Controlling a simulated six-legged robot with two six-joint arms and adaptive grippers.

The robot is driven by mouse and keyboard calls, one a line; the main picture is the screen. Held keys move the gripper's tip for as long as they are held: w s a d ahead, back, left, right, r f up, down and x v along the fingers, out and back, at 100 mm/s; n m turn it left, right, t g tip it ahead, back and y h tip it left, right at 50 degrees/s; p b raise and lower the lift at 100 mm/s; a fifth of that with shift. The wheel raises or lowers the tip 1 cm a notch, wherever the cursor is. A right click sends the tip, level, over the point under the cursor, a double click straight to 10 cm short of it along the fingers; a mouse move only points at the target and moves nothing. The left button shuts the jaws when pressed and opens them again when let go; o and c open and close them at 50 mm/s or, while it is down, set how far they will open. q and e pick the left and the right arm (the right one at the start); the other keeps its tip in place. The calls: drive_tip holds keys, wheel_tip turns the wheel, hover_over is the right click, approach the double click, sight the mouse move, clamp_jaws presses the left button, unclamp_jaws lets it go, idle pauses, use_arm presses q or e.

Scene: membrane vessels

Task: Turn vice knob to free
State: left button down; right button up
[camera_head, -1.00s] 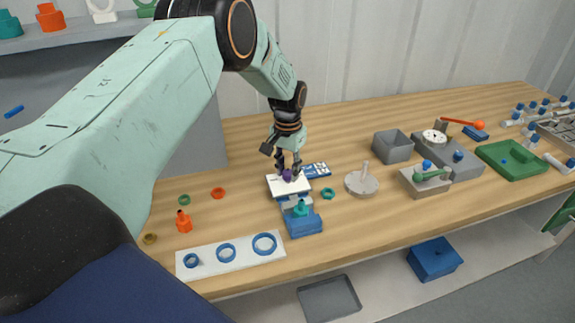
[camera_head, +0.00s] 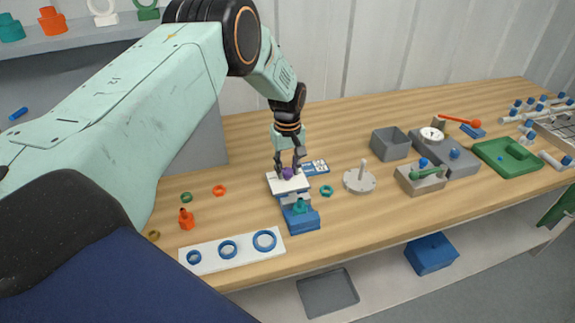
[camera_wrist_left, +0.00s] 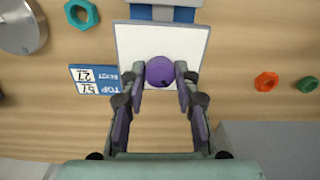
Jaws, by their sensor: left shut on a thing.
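A purple round knob (camera_head: 287,174) sits on a white plate (camera_head: 277,187) at the back end of a small blue vice-like fixture (camera_head: 302,222). A teal piece (camera_head: 299,207) stands at its front. My left gripper (camera_head: 289,169) points down from above and is shut on the purple knob. In the left wrist view the knob (camera_wrist_left: 160,71) lies between the two fingertips (camera_wrist_left: 161,80), over the white plate (camera_wrist_left: 135,45). My right gripper is not in view.
A blue-and-white label card (camera_head: 316,168) and a teal ring (camera_head: 327,191) lie to the right. An orange bottle-like piece (camera_head: 186,219) and a white board with blue rings (camera_head: 210,258) are at left. A grey disc with a peg (camera_head: 359,181) stands farther right.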

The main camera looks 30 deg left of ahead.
sight(288, 171)
use_arm(q)
drive_tip(key=shift+w+a+r+n+p, duration=0.1)
drive_tip(key=shift+w+n+p, duration=0.1)
drive_tip(key=shift+n, duration=0.85)
drive_tip(key=shift+w+r+n+p, duration=0.1)
drive_tip(key=shift+n+p, duration=0.05)
drive_tip(key=shift+n, duration=0.9)
drive_tip(key=c, duration=1.4)
unclamp_jaws()
drive_tip(key=o, duration=0.4)
drive_tip(key=shift+s+f, duration=0.15)
drive_tip(key=shift+s, duration=0.05)
wheel_tip(288, 171, up, 12)
drive_tip(key=shift+r, duration=0.1)
drive_tip(key=shift+s, duration=0.1)
